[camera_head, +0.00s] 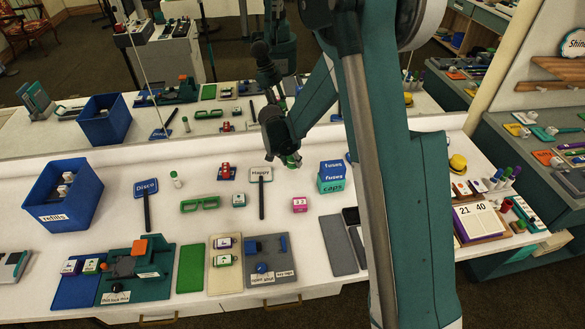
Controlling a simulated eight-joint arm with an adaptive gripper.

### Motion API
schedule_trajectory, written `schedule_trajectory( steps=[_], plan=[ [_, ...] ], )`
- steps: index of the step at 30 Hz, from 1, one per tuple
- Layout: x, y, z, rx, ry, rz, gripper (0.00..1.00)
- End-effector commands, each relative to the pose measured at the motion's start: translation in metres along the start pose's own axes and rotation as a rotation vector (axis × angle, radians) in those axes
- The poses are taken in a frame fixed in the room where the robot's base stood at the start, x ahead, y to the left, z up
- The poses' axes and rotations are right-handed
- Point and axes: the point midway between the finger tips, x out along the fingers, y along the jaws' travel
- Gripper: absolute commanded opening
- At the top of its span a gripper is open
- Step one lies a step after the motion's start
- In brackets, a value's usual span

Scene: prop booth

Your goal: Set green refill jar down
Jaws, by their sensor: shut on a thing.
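My gripper (283,157) is over the white table (330,232), behind and right of the "Happy" sign. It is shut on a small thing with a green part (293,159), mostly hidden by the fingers. I cannot tell from this view how high it is above the table. A white jar with a green lid (176,180) stands upright on the table, right of the "Disco" sign. A blue bin labelled "refills" (80,212) stands at the left with white jars inside.
The "Happy" sign (261,175) and a small red object (227,170) lie near my gripper. Blue and teal boxes (331,184) stand to its right. A mirror behind the table repeats the items. The table between the signs and front trays has free room.

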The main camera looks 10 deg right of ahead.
Motion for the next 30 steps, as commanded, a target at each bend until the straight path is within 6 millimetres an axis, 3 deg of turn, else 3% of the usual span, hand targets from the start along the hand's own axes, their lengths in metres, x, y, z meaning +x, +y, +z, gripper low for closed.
schedule_trajectory(
  steps=[11,24,30],
  plan=[
    [0.002,0.0,0.001,0.0,0.0,0.0,0.15],
    [0.035,0.0,0.014,0.0,0.0,0.0,0.15],
    [0.036,0.0,0.015,0.0,0.0,0.0,0.15]
  ],
)
